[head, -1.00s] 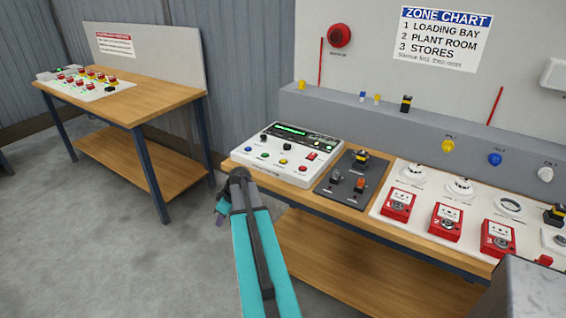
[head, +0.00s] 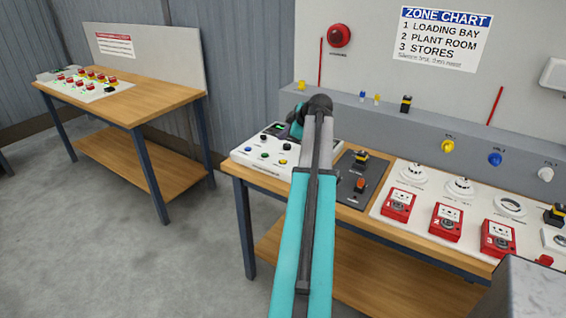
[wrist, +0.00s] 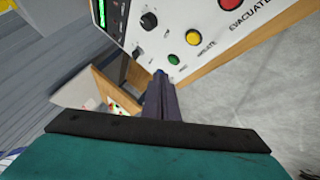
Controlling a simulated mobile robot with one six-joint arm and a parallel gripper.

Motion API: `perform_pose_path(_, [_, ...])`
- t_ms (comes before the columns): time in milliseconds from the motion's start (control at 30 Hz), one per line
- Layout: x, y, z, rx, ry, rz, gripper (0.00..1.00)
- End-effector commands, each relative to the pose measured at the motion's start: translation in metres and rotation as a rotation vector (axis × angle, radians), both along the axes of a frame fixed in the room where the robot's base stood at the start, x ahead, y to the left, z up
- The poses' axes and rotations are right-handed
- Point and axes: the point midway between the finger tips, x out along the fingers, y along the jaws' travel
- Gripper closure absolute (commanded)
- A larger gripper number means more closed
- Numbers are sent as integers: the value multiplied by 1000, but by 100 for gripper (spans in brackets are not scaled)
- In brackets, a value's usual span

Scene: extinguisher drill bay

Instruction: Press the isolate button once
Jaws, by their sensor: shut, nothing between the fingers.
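The control panel (head: 243,158) is a white box on the near bench, partly hidden behind my arm in the head view. It also fills the top of the wrist view (wrist: 158,42). There the yellow button (wrist: 193,37) has a small label that looks like "ISOLATE". A green button (wrist: 173,59) is beside it, and a large red button (wrist: 231,3) is marked "EVACUATE". The yellow button also shows in the head view (head: 283,161). My gripper (wrist: 160,76) is shut and empty, its tips appearing near the green button; I cannot tell the gap to the panel.
A dark switch plate (head: 349,190) lies right of the panel. Red call points (head: 398,204) and white detectors stand further right. A black knob (wrist: 149,21) is on the panel. A second bench (head: 150,95) stands at the back left, with open floor between.

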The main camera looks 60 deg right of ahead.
Motion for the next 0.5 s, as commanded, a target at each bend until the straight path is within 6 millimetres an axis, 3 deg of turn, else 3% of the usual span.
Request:
perform_pose_path(133, [-5,-5,8,-16,-5,1,100])
perform_pose_path(500, [-5,-5,6,-14,-5,1,100])
